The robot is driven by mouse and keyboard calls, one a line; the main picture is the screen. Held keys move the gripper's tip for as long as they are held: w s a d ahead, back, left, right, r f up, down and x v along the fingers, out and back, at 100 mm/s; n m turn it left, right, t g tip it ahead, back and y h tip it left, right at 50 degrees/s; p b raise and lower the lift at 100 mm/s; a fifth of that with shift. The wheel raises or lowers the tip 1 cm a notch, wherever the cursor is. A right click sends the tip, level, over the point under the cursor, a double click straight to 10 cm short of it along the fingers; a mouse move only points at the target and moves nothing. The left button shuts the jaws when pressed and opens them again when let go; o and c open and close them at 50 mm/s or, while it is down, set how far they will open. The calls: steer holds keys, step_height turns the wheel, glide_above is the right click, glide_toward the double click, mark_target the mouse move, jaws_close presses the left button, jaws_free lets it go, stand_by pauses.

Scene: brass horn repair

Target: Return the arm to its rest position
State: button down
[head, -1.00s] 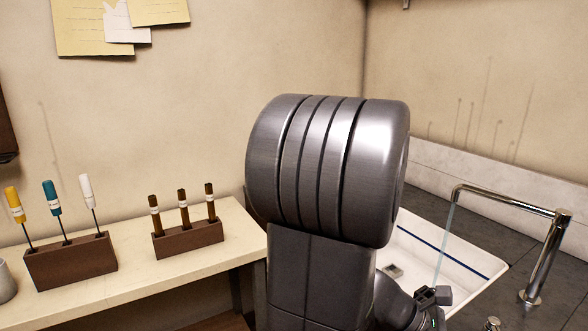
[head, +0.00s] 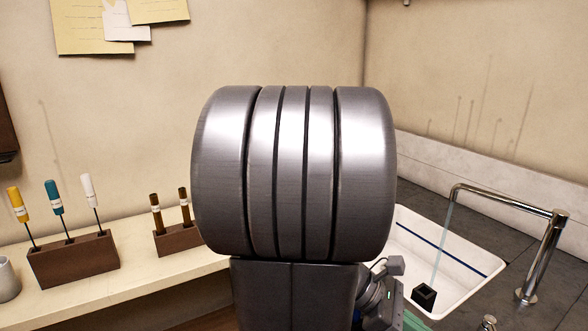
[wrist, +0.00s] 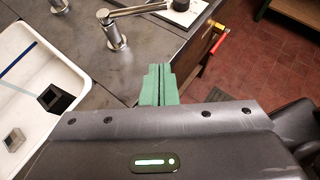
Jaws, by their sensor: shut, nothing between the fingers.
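My gripper (wrist: 159,70) shows in the wrist view with its two green fingers pressed together and nothing between them. The fingers point over the dark counter (wrist: 85,55), near its front edge, to the right of the sink. In the head view my large grey arm joint fills the middle, and my wrist shows only in part at the lower right, beside the sink. The fingertips are not clearly visible there.
A white sink (head: 453,262) holds a dark square block (head: 424,295); a chrome tap (head: 548,250) runs water into it. Tool blocks (head: 75,262) (head: 178,240) stand on the left shelf (head: 150,278). Red-handled tool (wrist: 219,40) hangs by the counter edge. Red tiled floor (wrist: 265,70) looks open.

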steer(key=x, duration=0.3)
steer(key=b+x, duration=0.1)
steer(key=x, duration=0.2)
steer(key=b+x, duration=0.1)
steer(key=x, duration=0.2)
steer(key=shift+w+d+f, duration=0.2)
steer(key=shift+d, duration=0.1)
steer(key=shift+w+d+r+m+g+p, duration=0.15)
steer(key=shift+r+m+g+p, duration=0.15)
steer(key=shift+r+p, duration=0.25)
steer(key=shift+w+d+r+m+g+y+p, duration=0.15)
steer(key=shift+w+d+m+g+y+p, duration=0.2)
steer(key=shift+w+m+g+p, duration=0.45)
steer(key=shift+w+r+m+g+y+p, duration=0.1)
steer(key=shift+r+m+g+y+p, duration=0.2)
steer(key=shift+m+p, duration=0.4)
steer(key=shift+w+r+m+g+y+p, duration=0.15)
steer(key=shift+w+m+g+y+p, duration=0.55)
steer(key=shift+p, duration=0.5)
steer(key=shift+w+a+m+g+y, duration=0.1)
steer(key=shift+w+m+g+y, duration=0.1)
steer(key=shift+m+g+y, duration=0.25)
steer(key=w+a+f, duration=0.2)
steer(key=w, duration=0.1)
steer(key=shift+w+a+b, duration=0.1)
steer(key=shift+a+b, duration=0.2)
steer(key=shift+b, duration=0.1)
steer(key=v, duration=0.9)
steer(key=shift+a+r, duration=0.2)
steer(key=shift+a, duration=0.1)
